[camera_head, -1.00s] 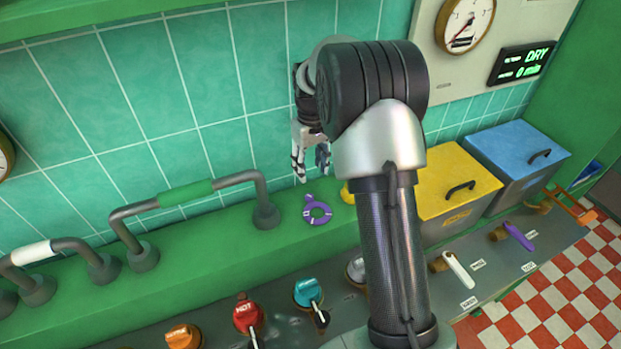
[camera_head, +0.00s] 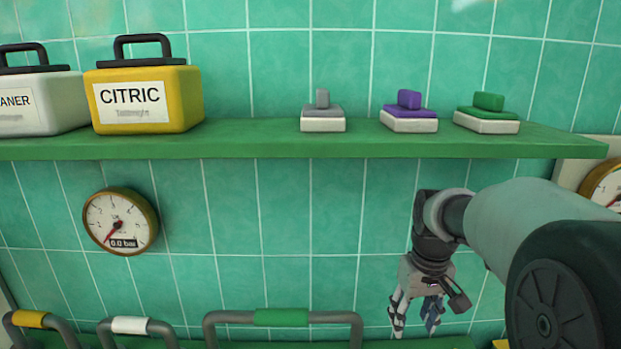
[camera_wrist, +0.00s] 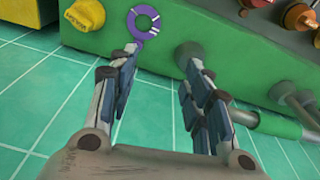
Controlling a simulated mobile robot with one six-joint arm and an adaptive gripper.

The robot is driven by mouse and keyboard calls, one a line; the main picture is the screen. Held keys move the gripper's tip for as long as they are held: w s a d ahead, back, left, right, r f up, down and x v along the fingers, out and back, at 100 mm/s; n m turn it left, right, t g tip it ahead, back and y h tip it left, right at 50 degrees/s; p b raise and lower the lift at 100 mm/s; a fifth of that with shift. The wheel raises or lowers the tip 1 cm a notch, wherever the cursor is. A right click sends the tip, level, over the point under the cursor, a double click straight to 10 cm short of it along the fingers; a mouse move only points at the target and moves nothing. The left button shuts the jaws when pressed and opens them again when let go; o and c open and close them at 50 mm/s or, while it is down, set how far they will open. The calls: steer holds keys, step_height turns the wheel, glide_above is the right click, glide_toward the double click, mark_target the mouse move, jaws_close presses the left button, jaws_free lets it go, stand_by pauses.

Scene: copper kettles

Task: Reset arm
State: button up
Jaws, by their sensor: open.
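My gripper (camera_head: 415,318) hangs with its fingers pointing down in front of the green tiled wall, below the shelf and right of the green-sleeved pipe handle (camera_head: 282,318). Its fingers are apart with nothing between them, as the wrist view (camera_wrist: 165,60) also shows. The ledge's top is mostly out of the head view.
A green shelf (camera_head: 250,146) above my gripper bears a yellow CITRIC canister (camera_head: 150,98), a white canister (camera_head: 40,103) and three scrub blocks, grey (camera_head: 322,114), purple (camera_head: 409,112) and green (camera_head: 487,114). A pressure gauge (camera_head: 120,221) hangs at left. A yellow knob (camera_wrist: 85,14) stands near the ring.

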steer(key=s+a+r+t+b, duration=0.1)
steer(key=s+a+r, duration=0.1)
steer(key=s, duration=0.4)
steer(key=s+a+r+t+b, duration=0.1)
steer(key=s+a+r, duration=0.1)
steer(key=s, duration=0.5)
steer(key=s+a+f, duration=0.1)
steer(key=s+f, duration=0.1)
steer(key=s, duration=0.4)
steer(key=s+a+f+m+t+b, duration=0.1)
steer(key=s+f, duration=0.1)
steer(key=s, duration=0.4)
steer(key=shift+a, duration=0.4)
steer(key=shift+f, duration=0.1)
steer(key=shift+c, duration=0.5)
